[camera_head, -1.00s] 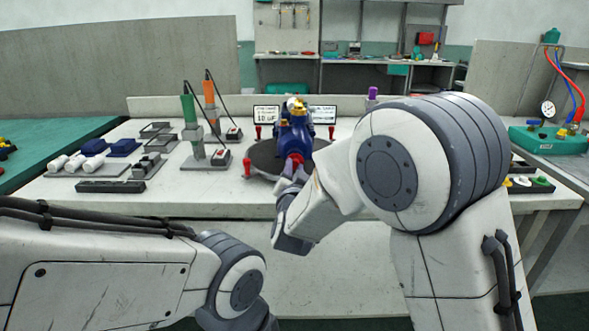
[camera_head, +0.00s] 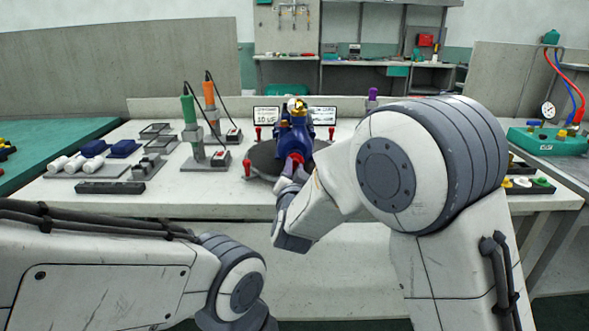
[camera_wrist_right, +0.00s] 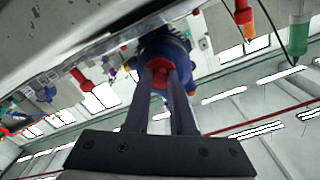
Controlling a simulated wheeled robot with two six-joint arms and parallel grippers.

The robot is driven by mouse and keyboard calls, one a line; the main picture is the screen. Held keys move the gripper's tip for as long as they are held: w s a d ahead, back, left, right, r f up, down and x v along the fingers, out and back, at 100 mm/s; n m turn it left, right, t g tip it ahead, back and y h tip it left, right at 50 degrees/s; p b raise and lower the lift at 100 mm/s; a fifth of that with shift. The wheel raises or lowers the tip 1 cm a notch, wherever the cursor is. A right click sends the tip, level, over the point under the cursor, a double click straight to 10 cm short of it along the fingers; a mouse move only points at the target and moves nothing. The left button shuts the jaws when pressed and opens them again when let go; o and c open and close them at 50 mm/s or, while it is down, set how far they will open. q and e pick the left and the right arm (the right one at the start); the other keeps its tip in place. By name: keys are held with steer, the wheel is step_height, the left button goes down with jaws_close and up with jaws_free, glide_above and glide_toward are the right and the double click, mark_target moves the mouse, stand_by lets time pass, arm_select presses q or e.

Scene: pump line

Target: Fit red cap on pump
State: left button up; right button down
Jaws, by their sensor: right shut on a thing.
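The blue pump (camera_head: 294,135) with brass fittings on top stands on a dark round turntable (camera_head: 264,159) at the middle of the bench. My right gripper (camera_head: 292,179) is at the pump's near side, partly hidden by my own wrist. Its two fingers (camera_wrist_right: 169,80) are shut on the red cap (camera_wrist_right: 161,71), which lies against the blue pump body (camera_wrist_right: 165,44) in the right wrist view. Whether the cap is fully seated cannot be told. My left arm shows at lower left, but its gripper is out of the picture.
Green (camera_head: 192,127) and orange (camera_head: 210,104) tools on stands are left of the pump. Grey trays with white and blue parts are farther left. Small red posts (camera_head: 248,168) stand around the turntable. Two label screens (camera_head: 323,115) are behind. The bench's front strip is clear.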

steer(key=shift+w, duration=0.45)
steer(key=c, duration=0.7)
jaws_free()
steer(key=shift+s+b, duration=0.5)
steer(key=shift+s, duration=2.5)
steer(key=s, duration=0.7)
steer(key=shift+s+b, duration=0.25)
steer(key=shift+b, duration=0.05)
